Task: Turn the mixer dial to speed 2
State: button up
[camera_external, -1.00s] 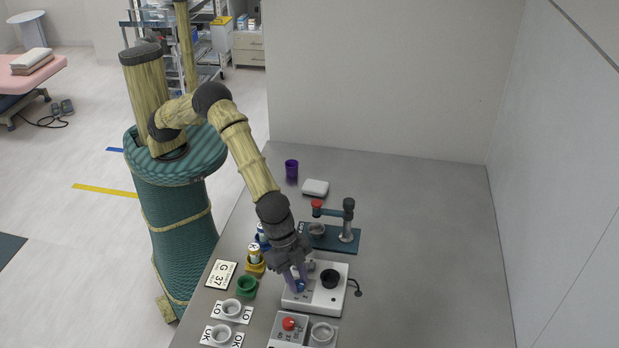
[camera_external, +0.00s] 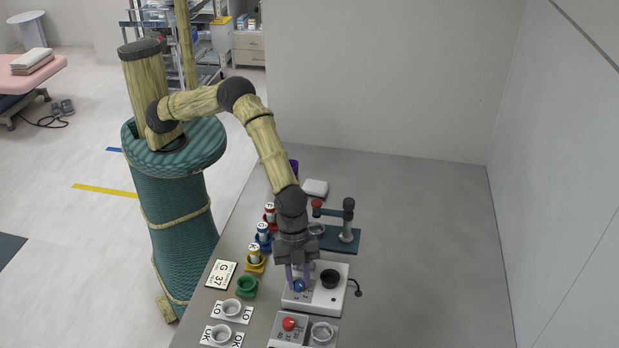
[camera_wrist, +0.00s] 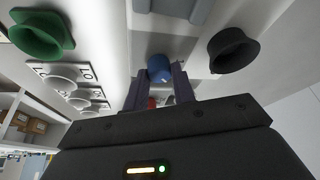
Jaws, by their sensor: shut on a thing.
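The mixer (camera_external: 327,302) is a white box on the bench with a black cup (camera_external: 330,279) on top, a blue dial (camera_external: 299,287) at its left and small marks by the dial. My gripper (camera_external: 298,283) points down at the dial with its purple-grey fingers shut on it, one on each side. In the wrist view the blue dial (camera_wrist: 159,68) shows at the tips of my gripper (camera_wrist: 160,82), and the black cup (camera_wrist: 232,50) is beside it. The fingers partly hide the dial, and I cannot read which speed it points to.
A red-button device (camera_external: 289,324) stands just in front of the mixer, and a teal stand (camera_external: 347,240) is behind it. A green holder (camera_external: 247,287), yellow holder (camera_external: 255,264) and white cups (camera_external: 231,307) are to the left. The bench at right is clear.

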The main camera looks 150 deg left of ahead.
jog(key=o, duration=1)
jog(key=b+v, duration=0.1)
jog(key=v, duration=1.6)
jog(key=shift+s+r+b, duration=0.15)
jog(key=shift+b, duration=0.2)
jog(key=s+d+n+p, duration=0.1)
jog(key=s+d, duration=0.2)
jog(key=s, duration=0.7)
jog(key=s+d+n+g+y+p, duration=0.1)
jog(key=s+d, duration=0.3)
jog(key=s, duration=0.7)
jog(key=s+d+n+p, duration=0.2)
jog(key=s+d+p, duration=0.1)
jog(key=s, duration=0.8)
jog(key=shift+d+n+y, duration=0.3)
jog(key=shift+d+y, duration=0.1)
jog(key=shift+d, duration=0.35)
